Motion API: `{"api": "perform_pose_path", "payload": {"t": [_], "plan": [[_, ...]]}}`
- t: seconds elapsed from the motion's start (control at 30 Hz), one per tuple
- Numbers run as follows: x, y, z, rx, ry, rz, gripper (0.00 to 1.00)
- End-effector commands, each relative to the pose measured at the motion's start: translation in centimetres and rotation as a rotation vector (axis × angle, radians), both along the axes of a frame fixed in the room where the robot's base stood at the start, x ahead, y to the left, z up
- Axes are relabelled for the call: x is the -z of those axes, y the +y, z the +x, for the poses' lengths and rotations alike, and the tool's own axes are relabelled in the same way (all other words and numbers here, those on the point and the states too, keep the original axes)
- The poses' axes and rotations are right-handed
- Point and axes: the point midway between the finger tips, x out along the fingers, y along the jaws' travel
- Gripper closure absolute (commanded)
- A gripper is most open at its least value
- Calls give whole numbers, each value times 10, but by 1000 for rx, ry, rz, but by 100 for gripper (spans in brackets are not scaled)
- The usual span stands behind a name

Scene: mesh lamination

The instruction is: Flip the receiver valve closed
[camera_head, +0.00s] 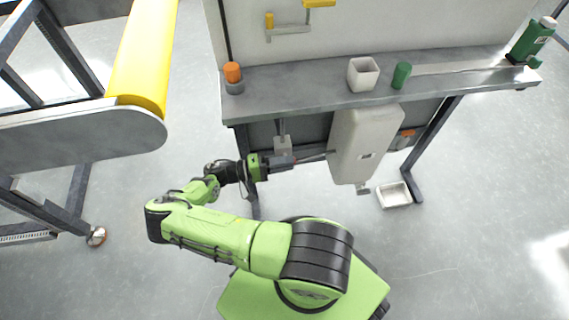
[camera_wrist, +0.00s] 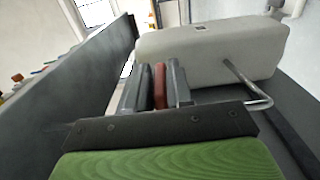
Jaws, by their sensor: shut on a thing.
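The receiver, a pale grey rounded tank (camera_head: 362,140), hangs below the bench's front edge in the head view. It also fills the upper part of the wrist view (camera_wrist: 210,48). My gripper (camera_head: 290,162) is at the tank's left side, below the bench. In the wrist view its two dark fingers (camera_wrist: 160,88) are shut on a narrow red piece, which looks like the valve's handle (camera_wrist: 160,86). The fingers hide most of it, and its angle and the valve body cannot be made out. A thin bent metal rod (camera_wrist: 247,83) stands out from the tank, right of the fingers.
The grey bench (camera_head: 300,98) runs above my gripper and holds a white square cup (camera_head: 363,74), a green cylinder (camera_head: 401,75) and an orange-capped item (camera_head: 233,78). A white tray (camera_head: 394,195) lies on the floor right of the tank.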

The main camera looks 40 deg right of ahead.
Motion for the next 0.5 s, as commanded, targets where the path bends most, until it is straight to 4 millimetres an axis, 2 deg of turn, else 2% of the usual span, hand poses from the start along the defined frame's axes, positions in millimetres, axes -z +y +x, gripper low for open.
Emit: {"api": "perform_pose_path", "payload": {"t": [0.3,0.33,0.43,0.5], "plan": [[1,0,0,-2,2,2,100],[1,0,0,-2,2,2,78],[1,0,0,-1,2,1,62],[1,0,0,-1,2,1,58]]}}
